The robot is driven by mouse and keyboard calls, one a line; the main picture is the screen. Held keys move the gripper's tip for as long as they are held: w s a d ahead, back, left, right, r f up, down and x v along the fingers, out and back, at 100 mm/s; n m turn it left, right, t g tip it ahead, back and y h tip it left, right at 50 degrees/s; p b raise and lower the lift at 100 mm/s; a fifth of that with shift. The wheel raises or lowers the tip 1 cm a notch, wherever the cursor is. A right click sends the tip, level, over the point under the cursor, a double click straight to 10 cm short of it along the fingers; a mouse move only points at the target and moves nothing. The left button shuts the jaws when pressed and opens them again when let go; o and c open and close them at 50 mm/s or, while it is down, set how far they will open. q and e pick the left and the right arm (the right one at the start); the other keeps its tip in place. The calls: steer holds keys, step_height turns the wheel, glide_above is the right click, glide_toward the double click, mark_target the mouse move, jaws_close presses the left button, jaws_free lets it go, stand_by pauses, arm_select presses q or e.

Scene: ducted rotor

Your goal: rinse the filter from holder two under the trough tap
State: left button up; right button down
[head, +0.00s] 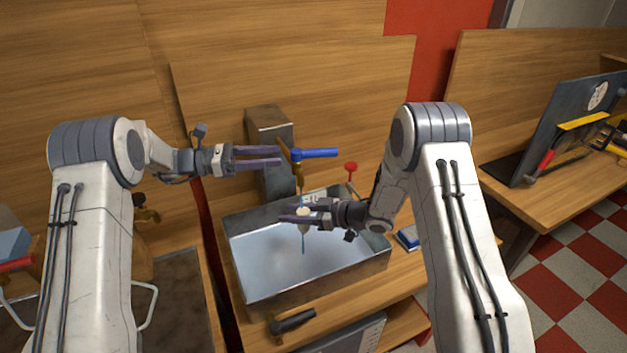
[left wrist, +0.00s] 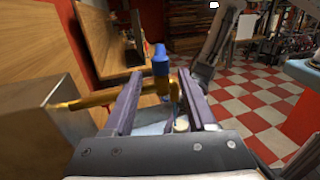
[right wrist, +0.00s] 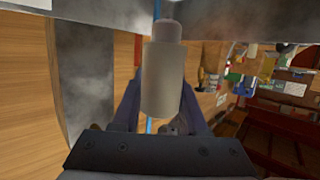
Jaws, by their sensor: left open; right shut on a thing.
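The filter is a small white cylinder (head: 304,213) with a narrower end, and fills the middle of the right wrist view (right wrist: 163,85). My right gripper (head: 296,215) is shut on it, above the metal trough (head: 262,272) and below the brass tap (head: 297,172). I cannot make out holder two.
A metal block (head: 268,125) stands behind the tap. A red-topped part (head: 350,167) rises at the trough's back right. A hammer (head: 292,321) lies before the trough. A blue-and-white item (head: 408,237) lies to its right. A tool panel (head: 570,125) stands on the right bench.

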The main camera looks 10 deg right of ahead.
mark_target(321, 149)
arm_select(q)
steer(key=d+m, duration=0.1)
steer(key=d, duration=0.5)
steer(key=d+m, duration=0.1)
steer(key=d, duration=0.5)
steer(key=shift+w+d, duration=0.15)
steer(key=shift+w, duration=0.05)
jaws_close()
stand_by(1.2)
